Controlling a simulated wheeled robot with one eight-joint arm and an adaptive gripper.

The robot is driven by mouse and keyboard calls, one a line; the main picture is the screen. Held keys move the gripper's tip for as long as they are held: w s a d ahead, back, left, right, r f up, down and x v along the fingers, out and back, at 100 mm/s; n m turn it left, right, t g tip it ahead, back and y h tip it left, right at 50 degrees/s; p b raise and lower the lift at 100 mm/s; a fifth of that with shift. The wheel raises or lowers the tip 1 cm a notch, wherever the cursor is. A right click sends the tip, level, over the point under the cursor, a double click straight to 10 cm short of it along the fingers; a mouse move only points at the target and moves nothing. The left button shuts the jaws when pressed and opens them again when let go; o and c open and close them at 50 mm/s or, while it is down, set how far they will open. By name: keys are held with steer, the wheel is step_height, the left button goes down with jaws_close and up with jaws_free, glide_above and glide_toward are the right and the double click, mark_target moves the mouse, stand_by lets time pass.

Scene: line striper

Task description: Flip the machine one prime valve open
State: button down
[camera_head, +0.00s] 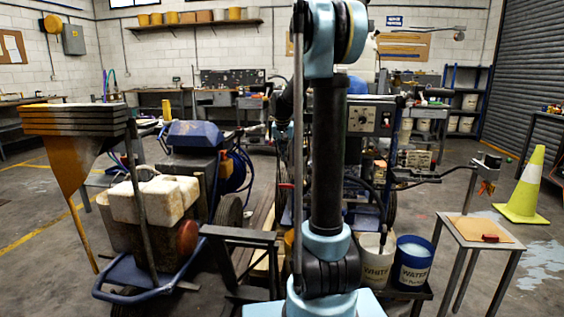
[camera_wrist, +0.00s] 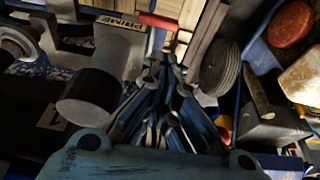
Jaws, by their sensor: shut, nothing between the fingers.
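In the wrist view a red lever handle (camera_wrist: 158,20) lies roughly crosswise beside a label reading PRIME (camera_wrist: 123,22). A grey cylinder (camera_wrist: 95,88) and a dark part marked with a 1 (camera_wrist: 52,117) sit on the left. My gripper (camera_wrist: 163,68) is shut and empty, its fingers pointing toward the red handle. The fingertips appear just short of the handle; I cannot tell whether they touch it. In the head view my arm covers the middle of the striping machine (camera_head: 362,119), and the valve and my gripper cannot be made out.
A second machine with a blue engine cover (camera_head: 194,135) and a stained white tank (camera_head: 150,198) stands left. White paint (camera_head: 374,262) and water (camera_head: 412,262) buckets stand right of my arm. A small stand (camera_head: 482,228) and a yellow cone (camera_head: 525,188) are farther right.

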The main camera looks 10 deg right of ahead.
glide_above(289, 186)
steer(key=w+a, duration=0.2)
steer(key=f, duration=1)
steer(key=shift+w+d+f, duration=0.1)
steer(key=shift+d+f, duration=0.1)
steer(key=shift+f, duration=0.65)
